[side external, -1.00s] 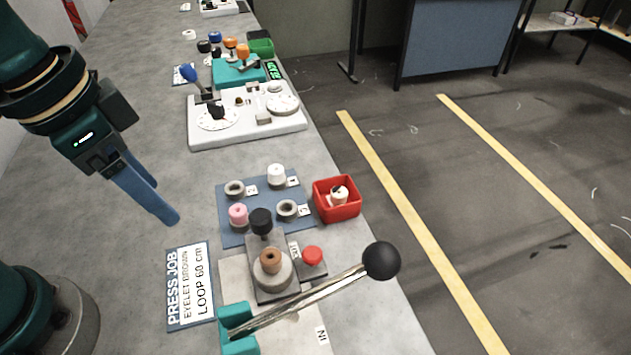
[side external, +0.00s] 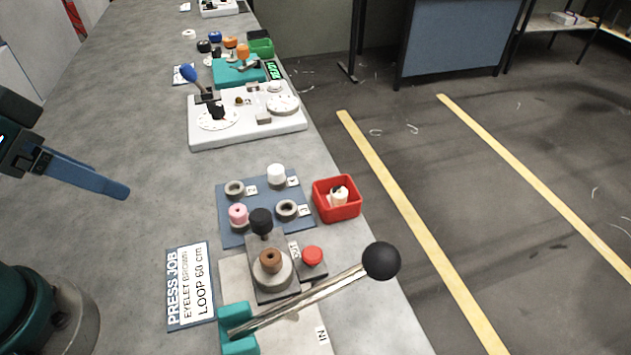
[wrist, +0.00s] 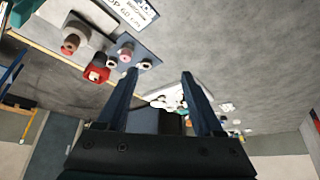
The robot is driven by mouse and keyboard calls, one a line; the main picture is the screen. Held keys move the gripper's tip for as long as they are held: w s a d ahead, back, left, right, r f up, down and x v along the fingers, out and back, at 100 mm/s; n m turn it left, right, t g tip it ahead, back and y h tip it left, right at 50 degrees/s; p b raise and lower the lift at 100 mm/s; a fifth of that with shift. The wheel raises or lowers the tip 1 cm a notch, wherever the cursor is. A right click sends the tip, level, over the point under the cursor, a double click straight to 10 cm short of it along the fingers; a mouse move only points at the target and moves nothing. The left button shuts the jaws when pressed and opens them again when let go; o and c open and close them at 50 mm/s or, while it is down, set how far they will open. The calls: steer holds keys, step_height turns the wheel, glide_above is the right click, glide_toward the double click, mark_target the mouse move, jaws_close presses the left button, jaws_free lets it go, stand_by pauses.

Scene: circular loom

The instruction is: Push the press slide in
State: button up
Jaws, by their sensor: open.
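The press stands at the front of the bench in the side view. Its grey slide (side external: 273,284) carries a round grey die with a brown eyelet (side external: 269,260) on it. A black knob (side external: 261,222) sits at the slide's far end, close to the "OUT" label. The "IN" label (side external: 322,335) is on the near side of the press plate. A lever with a black ball (side external: 381,261) extends right from a teal bracket (side external: 238,327). My gripper (side external: 125,192) is over the bench left of the press, apart from it. In the wrist view my gripper (wrist: 160,75) is open and empty.
A blue mat (side external: 232,206) with several spools and rings lies beyond the press. A red bin (side external: 337,199), a red button (side external: 312,255) and a job card (side external: 190,286) surround it. A white device (side external: 248,118) stands farther back. The bench's left side is clear.

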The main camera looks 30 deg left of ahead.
steer(key=w+d+r+m, duration=0.1)
steer(key=w+d+r, duration=0.1)
steer(key=w+r, duration=0.2)
steer(key=m+g, duration=0.5)
steer(key=g, duration=0.1)
glide_above(260, 214)
step_height(260, 214, down, 9)
steer(key=shift+r, duration=0.15)
steer(key=shift+f, duration=2.5)
